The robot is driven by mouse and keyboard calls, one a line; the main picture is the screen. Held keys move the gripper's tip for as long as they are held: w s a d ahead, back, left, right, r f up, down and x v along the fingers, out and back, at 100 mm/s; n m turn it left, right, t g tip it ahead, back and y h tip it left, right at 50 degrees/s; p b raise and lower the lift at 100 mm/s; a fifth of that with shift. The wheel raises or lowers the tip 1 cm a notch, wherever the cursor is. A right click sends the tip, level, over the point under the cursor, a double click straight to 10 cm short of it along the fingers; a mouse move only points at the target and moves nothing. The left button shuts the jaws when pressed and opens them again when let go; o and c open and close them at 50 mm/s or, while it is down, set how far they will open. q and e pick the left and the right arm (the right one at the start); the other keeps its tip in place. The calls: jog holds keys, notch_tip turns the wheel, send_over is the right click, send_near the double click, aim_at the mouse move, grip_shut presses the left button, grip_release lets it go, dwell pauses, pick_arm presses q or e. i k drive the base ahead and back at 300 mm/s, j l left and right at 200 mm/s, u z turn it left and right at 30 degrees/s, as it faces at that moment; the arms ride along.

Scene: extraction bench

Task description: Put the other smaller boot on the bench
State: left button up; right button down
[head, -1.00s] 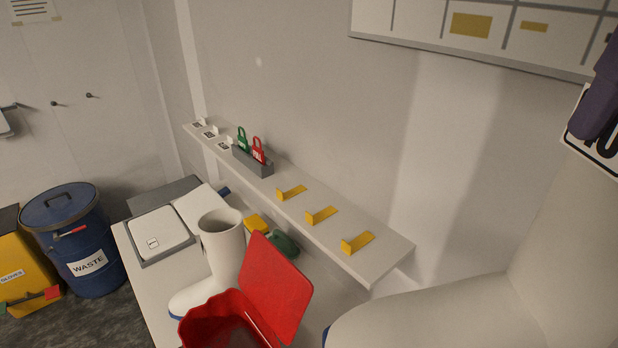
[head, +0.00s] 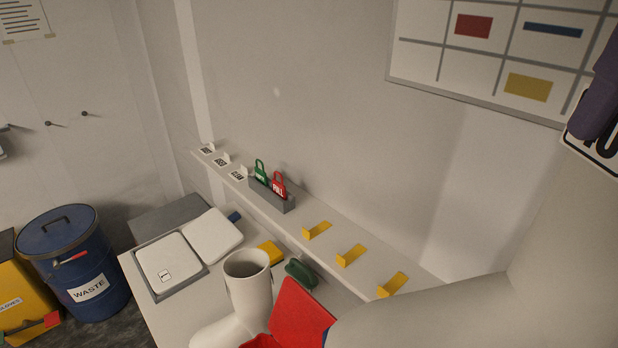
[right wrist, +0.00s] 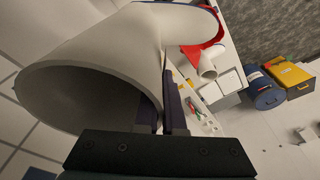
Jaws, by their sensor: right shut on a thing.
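A white boot (head: 440,310), large because it is close, fills the lower right of the head view, toe pointing left. My right gripper (head: 598,95) shows as a dark purple finger at the right edge, by the boot's shaft. In the right wrist view, my right gripper (right wrist: 165,70) is shut on the wall of the held boot (right wrist: 110,35), near its wide opening. Another white boot (head: 248,285) stands upright on the bench (head: 165,318); it also shows in the right wrist view (right wrist: 208,68). My left gripper is not in view.
A red open bin (head: 300,315) stands beside the standing boot, partly hidden by the held boot. White trays (head: 170,262) lie behind on the bench. A wall shelf (head: 325,265) carries yellow hooks and red and green padlock tags. A blue waste drum (head: 75,260) stands at left.

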aim_at(211, 304)
jog(key=i+j, duration=0.15)
jog(key=j, duration=0.35)
jog(key=i+j+z, duration=0.15)
jog(key=j, duration=0.35)
jog(key=i+j, duration=0.15)
jog(key=j, duration=0.35)
jog(key=i+j+z, duration=0.15)
jog(key=j, duration=0.35)
jog(key=i+j, duration=0.1)
jog(key=j, duration=0.4)
jog(key=i+j+z, duration=0.15)
jog(key=j, duration=0.4)
jog(key=k, duration=0.05)
